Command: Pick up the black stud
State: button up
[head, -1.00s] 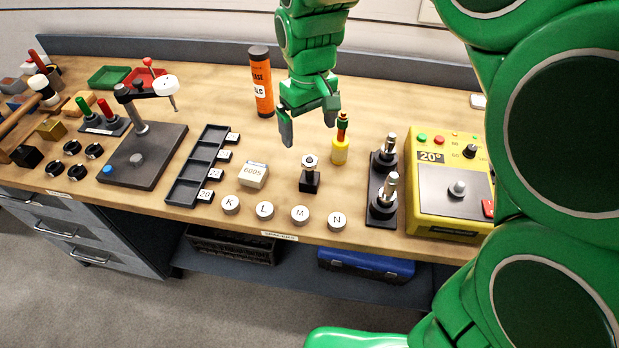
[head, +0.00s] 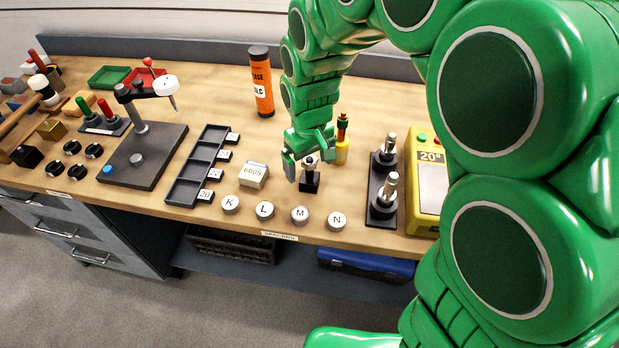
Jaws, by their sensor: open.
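A small black block (head: 310,186) stands upright on the bench, with a round silver-topped piece on it. It is the nearest match I see for the black stud, though I cannot tell for sure. My gripper (head: 307,165) is open and points down close to this block. One finger shows at its left, and the other is harder to make out behind its top. The fingers partly cover the silver top. I cannot tell whether they touch it, and I see nothing held.
Several round lettered caps (head: 300,216) lie along the front edge. A white box (head: 253,174) marked 6005 is to the left. A black rack (head: 382,208) with metal posts is further right. An orange tube (head: 262,82) stands behind.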

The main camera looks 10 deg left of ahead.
aim_at(310, 171)
notch_tip(310, 171, down, 3)
jog(key=shift+f, duration=0.15)
jog(key=shift+c, duration=0.4)
jog(key=c, duration=1.4)
